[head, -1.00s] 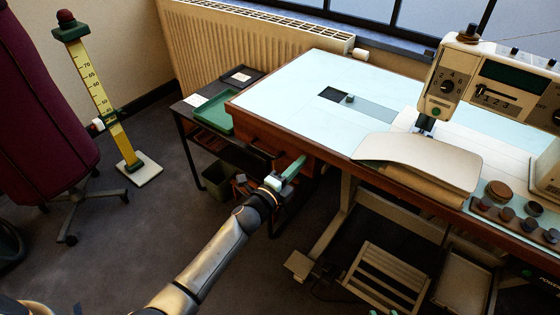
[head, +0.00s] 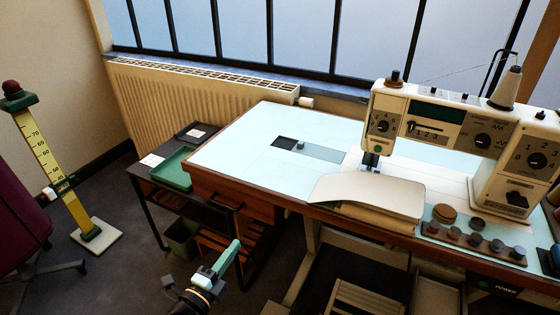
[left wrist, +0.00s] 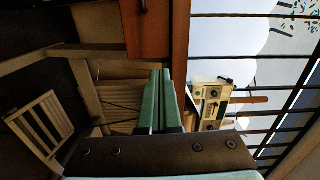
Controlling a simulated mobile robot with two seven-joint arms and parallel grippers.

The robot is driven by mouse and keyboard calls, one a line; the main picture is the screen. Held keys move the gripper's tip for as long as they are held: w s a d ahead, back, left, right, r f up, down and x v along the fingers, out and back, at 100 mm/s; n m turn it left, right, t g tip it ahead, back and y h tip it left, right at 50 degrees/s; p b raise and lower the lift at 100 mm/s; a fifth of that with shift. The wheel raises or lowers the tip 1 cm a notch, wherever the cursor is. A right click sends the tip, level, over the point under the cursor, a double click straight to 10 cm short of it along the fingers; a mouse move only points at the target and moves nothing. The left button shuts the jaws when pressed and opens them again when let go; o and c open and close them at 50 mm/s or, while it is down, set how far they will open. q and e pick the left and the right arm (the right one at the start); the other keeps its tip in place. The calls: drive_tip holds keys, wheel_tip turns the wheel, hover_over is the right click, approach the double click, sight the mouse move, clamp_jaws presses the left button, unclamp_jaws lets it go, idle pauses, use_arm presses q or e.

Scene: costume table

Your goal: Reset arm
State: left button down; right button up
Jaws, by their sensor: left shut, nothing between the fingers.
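My left gripper (head: 228,256) is low in front of the sewing table in the head view, its green fingers pointing up toward the drawer. In the left wrist view the two green fingers (left wrist: 160,100) lie side by side, shut, with nothing between them. The fingers appear apart from the table. My right gripper is not in view. The task line names no other object.
The sewing table (head: 250,140) carries a sewing machine (head: 440,115), with a radiator (head: 170,95) behind. A low side table holds a green tray (head: 172,170). A yellow measuring stand (head: 55,172) stands at the left. Open floor lies between stand and side table.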

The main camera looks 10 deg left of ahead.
use_arm(q)
drive_tip(key=s+d+f+n+g+y, duration=0.1)
drive_tip(key=s+f+n+g, duration=0.35)
drive_tip(key=s+n, duration=0.5)
drive_tip(key=s+d+f+n+g+y, duration=0.25)
drive_tip(key=s+f+n, duration=0.25)
drive_tip(key=s+n, duration=0.4)
drive_tip(key=s+a+r+p, duration=0.1)
drive_tip(key=r+p, duration=0.5)
drive_tip(key=p, duration=0.3)
drive_tip(key=s+a+r+p, duration=0.2)
drive_tip(key=r+p, duration=0.5)
drive_tip(key=p, duration=0.2)
drive_tip(key=shift+g, duration=0.3)
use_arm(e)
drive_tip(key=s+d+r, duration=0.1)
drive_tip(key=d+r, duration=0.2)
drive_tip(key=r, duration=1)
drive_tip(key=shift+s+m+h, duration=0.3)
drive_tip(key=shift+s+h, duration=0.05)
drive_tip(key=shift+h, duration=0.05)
use_arm(q)
drive_tip(key=shift+n, duration=0.25)
